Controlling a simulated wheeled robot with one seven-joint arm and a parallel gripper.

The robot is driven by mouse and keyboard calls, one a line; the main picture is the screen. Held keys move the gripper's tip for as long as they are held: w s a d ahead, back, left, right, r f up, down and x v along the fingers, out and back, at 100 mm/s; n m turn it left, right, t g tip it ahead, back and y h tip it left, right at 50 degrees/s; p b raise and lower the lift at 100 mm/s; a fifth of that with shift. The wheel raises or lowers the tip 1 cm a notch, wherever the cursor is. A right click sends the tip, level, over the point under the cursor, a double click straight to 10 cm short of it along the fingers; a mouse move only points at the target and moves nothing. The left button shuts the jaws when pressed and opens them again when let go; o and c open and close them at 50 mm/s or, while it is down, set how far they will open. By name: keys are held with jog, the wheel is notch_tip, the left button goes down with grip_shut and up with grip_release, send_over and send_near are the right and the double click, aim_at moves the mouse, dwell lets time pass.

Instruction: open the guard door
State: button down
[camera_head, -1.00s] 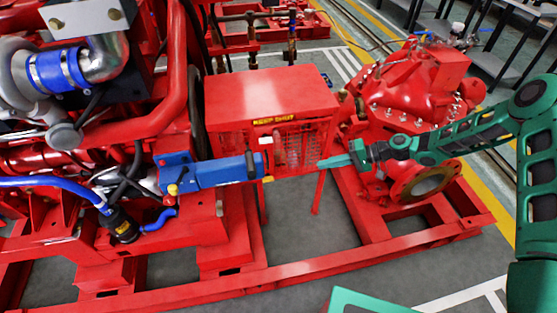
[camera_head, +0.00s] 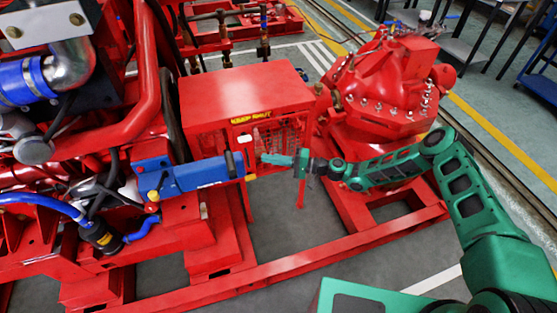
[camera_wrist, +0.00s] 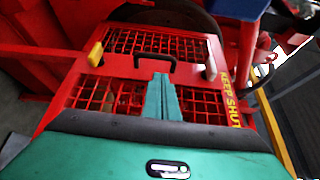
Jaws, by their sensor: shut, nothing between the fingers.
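The guard door (camera_head: 287,133) is a red frame with wire mesh on the front of a red guard box (camera_head: 245,90). In the wrist view the door (camera_wrist: 191,80) lies flat in its frame and looks closed. It carries a black bar handle (camera_wrist: 141,61), a yellow piece (camera_wrist: 95,54) at one edge and a pale piece (camera_wrist: 211,68) at the other. My gripper (camera_head: 266,158) is in front of the door.
A yellow KEEP SHUT label (camera_head: 251,117) is above the door. A blue cylinder unit (camera_head: 195,174) projects close to the door's left. A red pump (camera_head: 385,85) stands to the right. Red base rails (camera_head: 270,262) run below, with open floor in front.

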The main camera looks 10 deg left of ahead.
aim_at(255, 156)
jog(key=shift+a, duration=2.9)
